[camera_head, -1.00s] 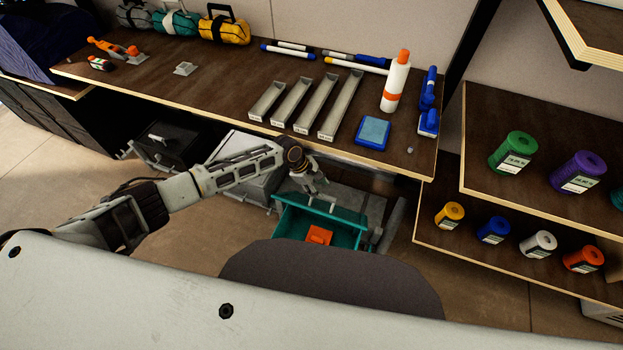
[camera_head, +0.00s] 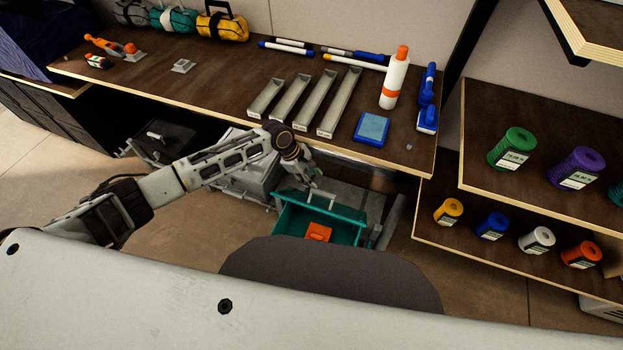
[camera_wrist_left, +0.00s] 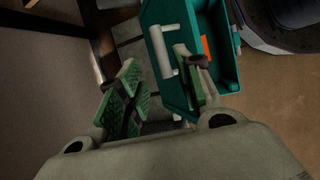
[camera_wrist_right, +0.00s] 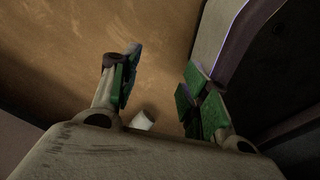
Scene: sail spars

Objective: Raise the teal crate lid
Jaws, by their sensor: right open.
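The teal crate (camera_head: 290,219) stands low, below the front edge of the bench, with its inside showing. An orange piece (camera_head: 318,232) lies in it. A teal panel (camera_head: 345,214), which looks like its lid, runs along the far side and carries a pale bar handle (camera_head: 322,201). My left gripper (camera_head: 312,181) is just above and behind this handle. In the left wrist view its fingers (camera_wrist_left: 158,92) are apart, with the handle (camera_wrist_left: 159,52) ahead, near one finger; contact cannot be told. My right gripper (camera_wrist_right: 157,92) is open and empty over brown floor.
The bench (camera_head: 220,85) overhangs the crate and holds grey trays, pens, a white bottle (camera_head: 396,78) and a blue box (camera_head: 371,129). A grey box (camera_head: 250,178) stands left of the crate. Shelves with spools (camera_head: 492,226) are at right.

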